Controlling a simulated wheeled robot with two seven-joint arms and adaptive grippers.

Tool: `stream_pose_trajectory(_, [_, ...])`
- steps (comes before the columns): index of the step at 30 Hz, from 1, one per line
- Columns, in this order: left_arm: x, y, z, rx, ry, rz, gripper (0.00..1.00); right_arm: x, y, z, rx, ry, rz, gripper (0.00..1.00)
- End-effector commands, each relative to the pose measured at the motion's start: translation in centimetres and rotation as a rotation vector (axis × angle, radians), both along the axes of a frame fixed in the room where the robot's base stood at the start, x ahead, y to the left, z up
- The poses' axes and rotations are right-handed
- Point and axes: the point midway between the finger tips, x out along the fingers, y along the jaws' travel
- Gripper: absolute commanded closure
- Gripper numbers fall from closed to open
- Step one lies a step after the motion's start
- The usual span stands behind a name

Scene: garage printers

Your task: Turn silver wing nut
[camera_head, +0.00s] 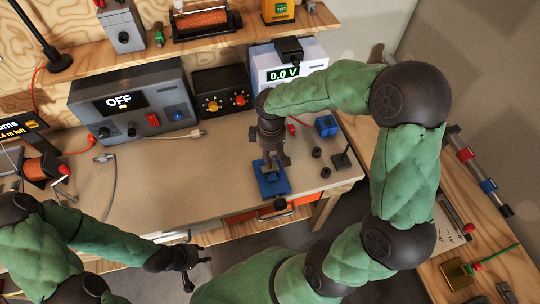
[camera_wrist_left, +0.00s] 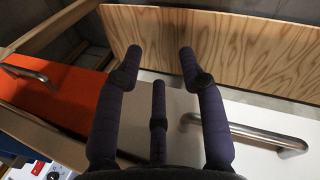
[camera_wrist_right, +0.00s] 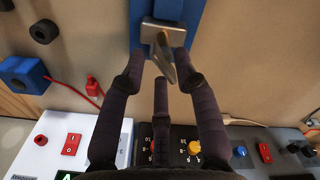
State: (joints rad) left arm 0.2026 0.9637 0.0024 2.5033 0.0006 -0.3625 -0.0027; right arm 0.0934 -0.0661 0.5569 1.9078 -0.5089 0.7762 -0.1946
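A silver wing nut (camera_wrist_right: 166,62) shows in the right wrist view, on a grey metal block on a blue base (camera_wrist_right: 178,12). The blue base (camera_head: 273,185) also shows in the head view, near the workbench's front edge. My right gripper (camera_wrist_right: 158,58) points down over the base, its fingers apart on either side of the wing nut. I cannot tell whether any finger touches it. In the head view the fingers hide most of the nut. My left gripper (camera_head: 192,268) is open and empty in front of the bench; its spread fingers (camera_wrist_left: 160,60) show in the left wrist view.
Behind stand a power supply reading OFF (camera_head: 130,102), a black box with yellow and red knobs (camera_head: 224,93) and a white meter reading 0.0 V (camera_head: 286,68). A blue block (camera_head: 326,125) and small black parts lie right of the base. The bench's middle is mostly clear.

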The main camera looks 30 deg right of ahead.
Motion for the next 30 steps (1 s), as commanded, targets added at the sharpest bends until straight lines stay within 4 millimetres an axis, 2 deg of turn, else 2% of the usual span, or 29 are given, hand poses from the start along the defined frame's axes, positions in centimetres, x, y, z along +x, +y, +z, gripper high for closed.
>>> stream_pose_trajectory(8, [0.0, 0.0, 0.3, 0.000, 0.000, 0.000, 0.60, 0.0, 0.0, 0.3, 0.000, 0.000, 0.000, 0.69])
stream_pose_trajectory(21, [0.0, 0.0, 2.5, 0.000, 0.000, 0.000, 0.60, 0.0, 0.0, 3.2, 0.000, 0.000, 0.000, 0.69])
stream_pose_trajectory(30, [0.0, 0.0, 2.5, 0.000, 0.000, 0.000, 0.60, 0.0, 0.0, 3.2, 0.000, 0.000, 0.000, 0.69])
